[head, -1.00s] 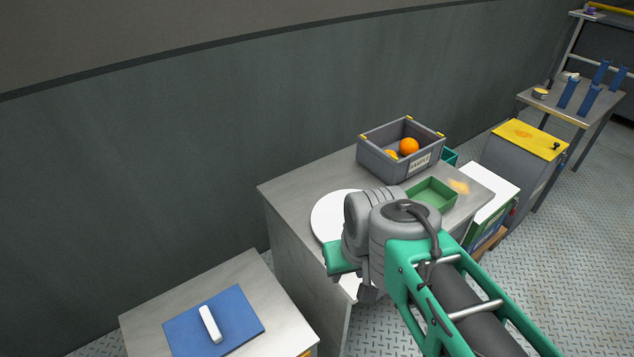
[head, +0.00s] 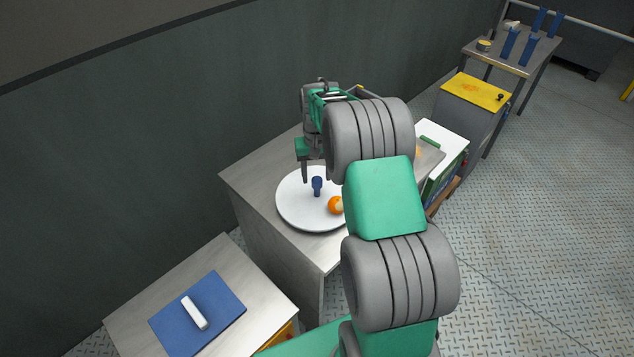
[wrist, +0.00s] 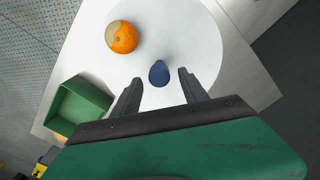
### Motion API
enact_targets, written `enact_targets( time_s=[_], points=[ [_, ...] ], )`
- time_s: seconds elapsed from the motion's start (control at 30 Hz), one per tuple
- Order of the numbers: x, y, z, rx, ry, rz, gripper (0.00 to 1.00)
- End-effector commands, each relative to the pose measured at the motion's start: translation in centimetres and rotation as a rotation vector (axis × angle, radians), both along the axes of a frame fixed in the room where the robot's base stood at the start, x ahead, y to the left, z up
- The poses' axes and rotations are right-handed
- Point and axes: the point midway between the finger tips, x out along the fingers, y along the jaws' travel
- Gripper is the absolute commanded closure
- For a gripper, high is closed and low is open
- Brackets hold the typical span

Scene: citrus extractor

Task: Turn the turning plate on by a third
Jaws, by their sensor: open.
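The turning plate (head: 292,211) is a white round disc on the grey cabinet top. A blue upright knob (head: 317,186) stands on it and an orange (head: 335,205) with a pale patch lies on it. In the wrist view the plate (wrist: 185,30) shows the orange (wrist: 124,40) at upper left and the blue knob (wrist: 159,74) near the middle. My gripper (wrist: 157,80) is open, its two fingers on either side of the knob in that view and apart from it. In the head view my arm hides part of the plate and most of the gripper.
A green tray (wrist: 78,106) lies beside the plate on the cabinet top (head: 250,170). A lower table with a blue mat (head: 222,290) and white bar (head: 195,313) stands at front left. A yellow-topped cabinet (head: 476,92) stands at the right. The dark wall is close behind.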

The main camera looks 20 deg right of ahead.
Motion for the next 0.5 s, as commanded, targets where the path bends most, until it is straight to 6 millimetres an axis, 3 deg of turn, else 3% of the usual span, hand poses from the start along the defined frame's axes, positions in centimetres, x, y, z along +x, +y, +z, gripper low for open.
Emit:
enact_targets(
  time_s=[0.23,0.5],
  points=[
    [-0.1,-0.1,-4.4,0.0,0.002,-0.002,0.49],
    [0.0,-0.1,-5.5,-0.001,-0.003,-0.002,0.49]
  ],
)
